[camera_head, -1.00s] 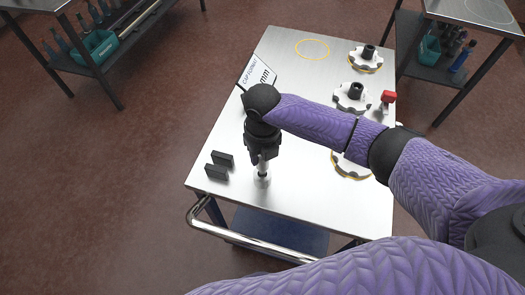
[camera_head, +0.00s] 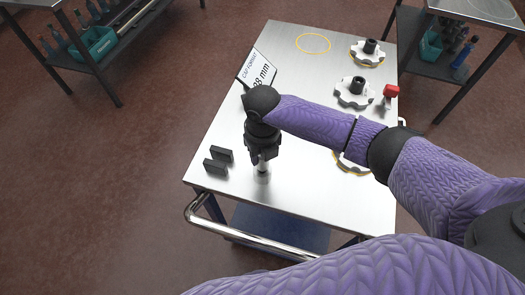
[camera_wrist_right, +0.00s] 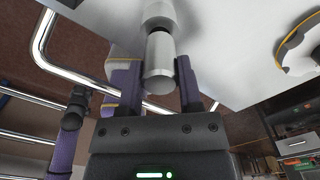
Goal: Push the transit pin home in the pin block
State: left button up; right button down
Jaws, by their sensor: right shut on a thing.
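My right gripper (camera_head: 263,158) points down near the front of the metal-topped trolley (camera_head: 225,120). It is shut on a short grey metal cylinder (camera_wrist_right: 158,58), which I take for the transit pin. In the wrist view, the cylinder sits between the fingers, and its far end meets a wider pale collar (camera_wrist_right: 158,14) at the trolley top. In the head view, the cylinder (camera_head: 262,169) stands upright on the top. I cannot tell whether the collar is the pin block or how deep the cylinder sits.
Two black blocks (camera_head: 215,167) lie left of the gripper. A "28 mm" card (camera_head: 260,70) stands behind it. Notched discs with black hubs (camera_head: 354,91) and a red-topped piece (camera_head: 391,91) are along the right. A chrome handle (camera_head: 245,238) crosses the front.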

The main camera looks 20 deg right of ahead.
jog(key=shift+f+b, duration=0.6)
jog(key=shift+f, duration=0.3)
grip_release()
notch_tip(320, 180, up, 8)
jog(key=p, duration=0.8)
jog(key=shift+r, duration=0.2)
jog(key=shift+f, duration=0.15)
